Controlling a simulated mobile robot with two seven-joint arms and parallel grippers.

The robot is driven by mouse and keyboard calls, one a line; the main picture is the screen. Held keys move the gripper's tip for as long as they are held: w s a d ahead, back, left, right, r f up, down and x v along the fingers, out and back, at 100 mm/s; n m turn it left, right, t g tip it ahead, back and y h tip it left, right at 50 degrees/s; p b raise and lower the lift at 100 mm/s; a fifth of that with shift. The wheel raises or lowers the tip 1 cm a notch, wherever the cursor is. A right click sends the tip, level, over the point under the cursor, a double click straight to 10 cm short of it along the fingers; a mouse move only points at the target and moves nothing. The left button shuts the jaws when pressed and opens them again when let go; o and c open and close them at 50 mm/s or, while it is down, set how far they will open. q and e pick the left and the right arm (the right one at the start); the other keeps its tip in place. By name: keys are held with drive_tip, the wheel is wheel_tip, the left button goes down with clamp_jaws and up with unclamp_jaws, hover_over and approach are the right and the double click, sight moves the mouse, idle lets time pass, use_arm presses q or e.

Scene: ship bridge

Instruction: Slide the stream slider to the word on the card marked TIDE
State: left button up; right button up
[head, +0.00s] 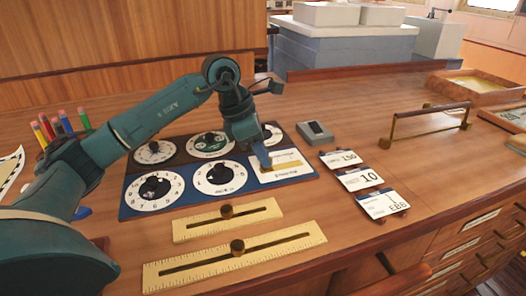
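A dial board (128,205) lies on the wooden desk, with several round white dials and, at its right end, a pale panel (291,176) with a yellow strip and small print I cannot read. My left gripper (264,161) points down at this panel and hides part of it; I cannot tell whether it is open or touches anything. Three cards lie to the right; the nearest card (383,204) reads EBB, the middle card (360,179) 10, and the far card (341,160) seems to read 150. Their small headings are unreadable. My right gripper is not in view.
Two brass slotted rulers with knobs lie in front of the board: a shorter ruler (190,228) and a longer ruler (175,275). A small grey device (315,132) sits behind the cards. A brass rail (432,112) stands at right. Pencils (65,121) stand at left.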

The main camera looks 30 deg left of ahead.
use_arm(q)
drive_tip(key=o, duration=0.5)
drive_tip(key=shift+c, duration=0.2)
drive_tip(key=v, duration=1.3)
drive_tip(key=shift+r, duration=0.15)
